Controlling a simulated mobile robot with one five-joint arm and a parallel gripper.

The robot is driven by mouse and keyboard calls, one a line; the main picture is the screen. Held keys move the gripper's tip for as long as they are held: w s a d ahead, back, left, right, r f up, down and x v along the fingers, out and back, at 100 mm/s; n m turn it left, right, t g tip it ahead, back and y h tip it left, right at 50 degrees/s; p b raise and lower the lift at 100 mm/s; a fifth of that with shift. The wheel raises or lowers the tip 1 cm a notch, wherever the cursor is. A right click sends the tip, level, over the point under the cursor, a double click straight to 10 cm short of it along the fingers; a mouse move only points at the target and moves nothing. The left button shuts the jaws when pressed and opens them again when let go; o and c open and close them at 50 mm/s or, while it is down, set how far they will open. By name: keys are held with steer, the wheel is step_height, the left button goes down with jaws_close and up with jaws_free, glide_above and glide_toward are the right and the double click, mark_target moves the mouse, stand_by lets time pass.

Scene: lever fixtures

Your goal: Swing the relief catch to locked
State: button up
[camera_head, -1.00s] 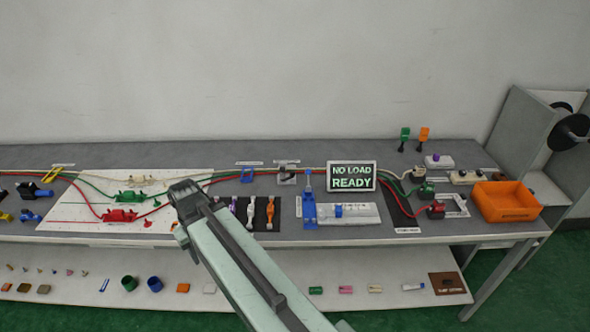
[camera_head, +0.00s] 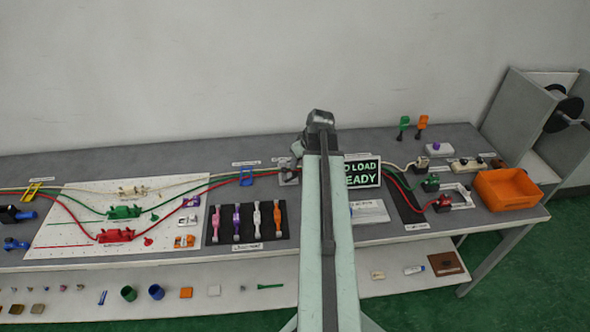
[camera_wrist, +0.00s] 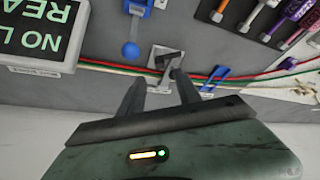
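A small grey fixture with a dark grey lever stands at the back of the bench; I take it for the relief catch (camera_head: 288,177), though its label is too small to read. It also shows in the wrist view (camera_wrist: 166,57), just beyond my fingertips. My gripper (camera_wrist: 158,77) is open and empty, its two dark fingers apart, with the fixture in line with the gap. I cannot tell whether either finger touches the lever. In the head view my arm hides the fingers and stands just right of the fixture.
A blue lever with a ball knob (camera_wrist: 131,49) is beside the fixture. A screen (camera_head: 362,172), partly hidden by my arm, stands to the right. Red and green cables (camera_wrist: 110,68) run past the fixture. A blue clip (camera_head: 246,176) and a dark mat (camera_head: 226,233) with several coloured levers are to the left.

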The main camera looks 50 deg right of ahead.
mark_target(296, 171)
steer(key=b+x, duration=0.6)
steer(key=x, duration=0.1)
steer(key=shift+f, duration=0.25)
steer(key=shift+r, duration=0.1)
jaws_close()
steer(key=shift+d, duration=0.1)
